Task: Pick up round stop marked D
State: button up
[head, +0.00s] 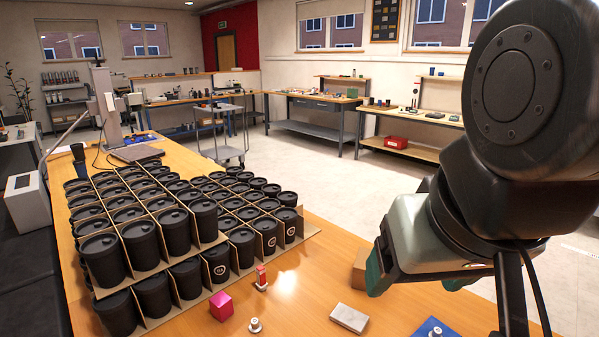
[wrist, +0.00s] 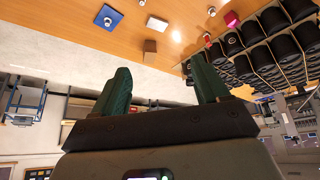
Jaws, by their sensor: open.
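A small pale round stop (head: 255,326) stands on the table at the front edge of the head view; a small round piece also shows at the top of the wrist view (wrist: 211,11). Another round piece (head: 436,332) sits on a blue square plate (head: 424,328), also seen in the wrist view (wrist: 110,18). A red piece on a pale round base (head: 261,280) stands near the cups. No letter D is legible on any of them. My gripper (head: 418,276) is open and empty, raised above the table at the right; its green fingers (wrist: 165,82) are apart.
Black lidded cups in cardboard dividers (head: 140,240) fill the table's left. A magenta cube (head: 221,306), a pale grey block (head: 349,318) and a brown block (head: 360,266) stand on the table.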

jog(key=c, duration=0.4)
jog(key=shift+o, duration=0.2)
jog(key=m+y, duration=1.2)
jog(key=m, duration=1.1)
send_over(257, 322)
jog(key=s+d, duration=0.4)
jog(key=d, duration=0.6)
jog(key=f, duration=3.8)
jog(key=shift+s+a+f, duration=0.2)
jog(key=shift+f, duration=0.2)
jog(key=x, duration=0.5)
jog(key=shift+f, duration=0.3)
jog(key=shift+x, duration=2.9)
